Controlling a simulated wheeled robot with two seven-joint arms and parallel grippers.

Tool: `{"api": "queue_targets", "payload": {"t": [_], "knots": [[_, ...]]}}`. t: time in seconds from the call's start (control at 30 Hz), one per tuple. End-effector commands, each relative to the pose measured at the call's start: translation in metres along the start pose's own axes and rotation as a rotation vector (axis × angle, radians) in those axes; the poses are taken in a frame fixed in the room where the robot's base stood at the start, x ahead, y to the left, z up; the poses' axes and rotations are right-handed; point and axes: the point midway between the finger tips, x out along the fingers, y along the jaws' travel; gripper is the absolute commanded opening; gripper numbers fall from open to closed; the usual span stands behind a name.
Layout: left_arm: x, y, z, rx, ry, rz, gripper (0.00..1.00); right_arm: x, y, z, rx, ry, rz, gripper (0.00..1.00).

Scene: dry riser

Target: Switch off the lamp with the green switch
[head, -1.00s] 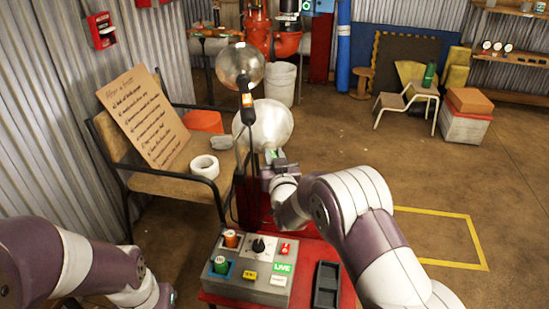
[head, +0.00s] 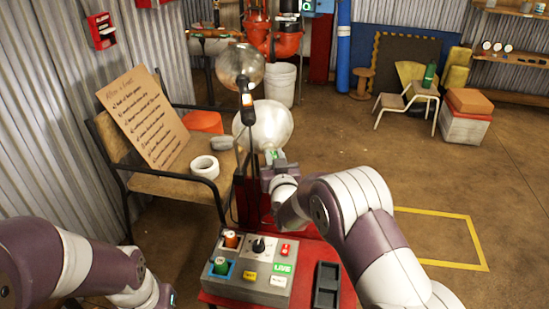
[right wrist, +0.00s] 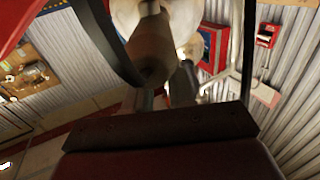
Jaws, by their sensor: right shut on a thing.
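Two round lamp heads stand at the middle of the head view, an upper one (head: 240,64) and a lower one (head: 266,124). An orange-marked switch (head: 247,100) hangs on a dark cable under the upper lamp. A green switch (head: 275,154) sits below the lower lamp, at the fingers of my right gripper (head: 274,163). That gripper is shut on the green switch, whose body is mostly hidden by the fingers. My left gripper (head: 167,296) is low at the left, mostly hidden by its own arm, so its jaws do not show.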

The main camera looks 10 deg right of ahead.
Motion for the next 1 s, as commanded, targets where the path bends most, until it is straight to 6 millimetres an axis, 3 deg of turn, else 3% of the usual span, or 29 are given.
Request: {"api": "queue_targets", "payload": {"t": [0.13, 0.17, 0.2, 0.23, 0.57, 0.67, 1.0], "knots": [[0.0, 0.0, 0.0, 0.0, 0.0, 0.0, 0.0, -0.002, 0.0, 0.006, -0.002, -0.014, -0.001, 0.0], [0.0, 0.0, 0.0, 0.0, 0.0, 0.0, 0.0, -0.002, 0.0, 0.006, -0.002, -0.014, -0.001, 0.3], [0.0, 0.0, 0.0, 0.0, 0.0, 0.0, 0.0, -0.002, 0.0, 0.006, -0.002, -0.014, -0.001, 0.43], [0.0, 0.0, 0.0, 0.0, 0.0, 0.0, 0.0, -0.002, 0.0, 0.006, -0.002, -0.014, -0.001, 0.49], [-0.002, 0.0, 0.0, 0.0, 0.0, 0.0, 0.0, -0.005, 0.0, 0.002, -0.001, -0.007, -0.001, 0.49], [-0.009, 0.0, -0.001, 0.0, 0.0, 0.0, 0.0, -0.022, 0.0, 0.0, -0.002, -0.008, -0.001, 0.49], [-0.029, 0.0, -0.004, 0.0, 0.0, 0.0, 0.0, -0.109, 0.0, 0.001, -0.002, -0.012, -0.002, 0.49]]}}
